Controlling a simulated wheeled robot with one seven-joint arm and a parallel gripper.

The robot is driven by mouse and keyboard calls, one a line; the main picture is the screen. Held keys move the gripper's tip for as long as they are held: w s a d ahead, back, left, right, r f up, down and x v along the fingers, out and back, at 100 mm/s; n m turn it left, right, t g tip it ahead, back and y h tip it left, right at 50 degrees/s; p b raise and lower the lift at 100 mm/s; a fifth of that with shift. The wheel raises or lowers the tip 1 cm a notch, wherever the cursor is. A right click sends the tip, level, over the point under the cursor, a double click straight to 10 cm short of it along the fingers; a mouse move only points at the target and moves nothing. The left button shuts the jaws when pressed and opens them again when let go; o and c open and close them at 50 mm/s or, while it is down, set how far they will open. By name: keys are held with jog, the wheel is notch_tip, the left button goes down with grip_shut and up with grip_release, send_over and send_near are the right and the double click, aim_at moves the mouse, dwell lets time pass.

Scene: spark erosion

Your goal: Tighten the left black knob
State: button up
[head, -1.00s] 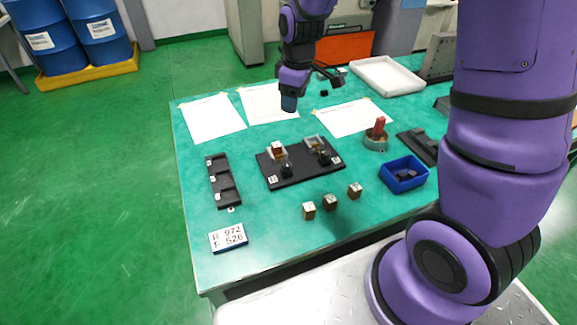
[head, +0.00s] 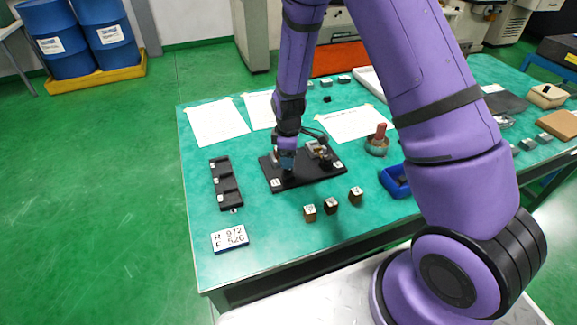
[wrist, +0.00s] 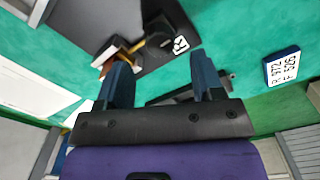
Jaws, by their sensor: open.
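A black base plate (head: 310,178) lies on the green table with two small fixtures. My gripper (head: 286,165) hangs over the left fixture and hides most of it and its black knob in the head view. In the wrist view the left black knob (wrist: 159,43) shows beyond the tips of my gripper (wrist: 160,60), roughly in line with the space between its fingers. The fingers are apart with nothing between them, and I cannot see contact with the knob. A pale and brown block (wrist: 112,52) sits beside the knob. The right fixture's dark knob (head: 326,163) stands clear of my gripper.
A black slotted rack (head: 226,183) and a number plate (head: 230,238) lie at left. Several small brown blocks (head: 330,205) stand in front of the base plate. A blue bin (head: 393,183) and a round holder with a red part (head: 378,143) are at right. Paper sheets lie behind.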

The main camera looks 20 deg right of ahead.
jog(key=shift+f, duration=2.4)
jog(key=shift+c, duration=0.3)
jog(key=c, duration=0.9)
jog(key=shift+o, duration=0.2)
